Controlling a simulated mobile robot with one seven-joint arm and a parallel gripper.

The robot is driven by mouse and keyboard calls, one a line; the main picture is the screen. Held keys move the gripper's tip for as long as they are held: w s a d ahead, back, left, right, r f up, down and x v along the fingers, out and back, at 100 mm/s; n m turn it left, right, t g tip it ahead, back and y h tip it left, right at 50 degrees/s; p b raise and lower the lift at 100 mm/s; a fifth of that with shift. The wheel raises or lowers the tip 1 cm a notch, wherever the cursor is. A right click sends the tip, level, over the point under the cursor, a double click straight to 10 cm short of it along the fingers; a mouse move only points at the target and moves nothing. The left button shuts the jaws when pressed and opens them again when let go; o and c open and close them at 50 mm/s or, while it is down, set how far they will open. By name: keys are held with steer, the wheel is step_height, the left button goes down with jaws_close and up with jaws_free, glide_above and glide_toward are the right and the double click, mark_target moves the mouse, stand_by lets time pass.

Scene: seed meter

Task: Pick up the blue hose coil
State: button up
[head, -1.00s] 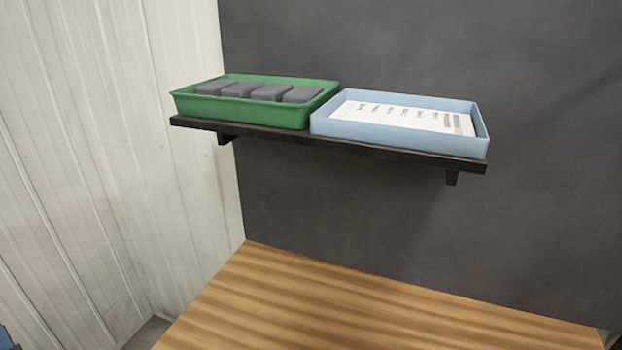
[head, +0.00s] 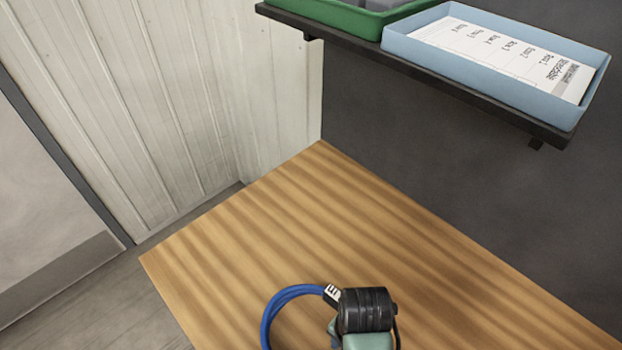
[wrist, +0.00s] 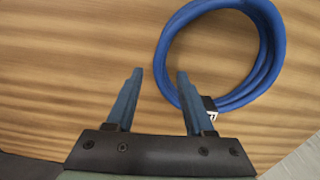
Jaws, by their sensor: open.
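The blue hose coil (head: 268,318) lies on the wooden tabletop at the bottom of the head view, partly hidden by my arm. A small white label with dark marks is on it. In the wrist view the coil (wrist: 272,50) is a ring of several turns at the upper right, cut off by the top edge. The left finger is over bare wood. The fingers are hidden in the head view.
The wooden tabletop (head: 290,220) is otherwise clear where it shows. Above it, a dark wall shelf (head: 450,85) holds a green tray (head: 345,17) and a light blue tray (head: 480,75) with a printed sheet. A pale panelled wall stands at the left.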

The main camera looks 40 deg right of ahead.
steer(key=shift+s+d+f, duration=0.15)
steer(key=shift+d+f, duration=0.05)
steer(key=shift+f, duration=0.65)
steer(key=shift+w+a+f+p, duration=0.15)
steer(key=shift+f+p, duration=0.1)
steer(key=shift+f, duration=1.1)
steer(key=shift+w+a+f+p, duration=0.1)
steer(key=shift+a+f+p, duration=0.1)
steer(key=shift+f, duration=1.1)
jaws_close()
steer(key=shift+d, duration=0.1)
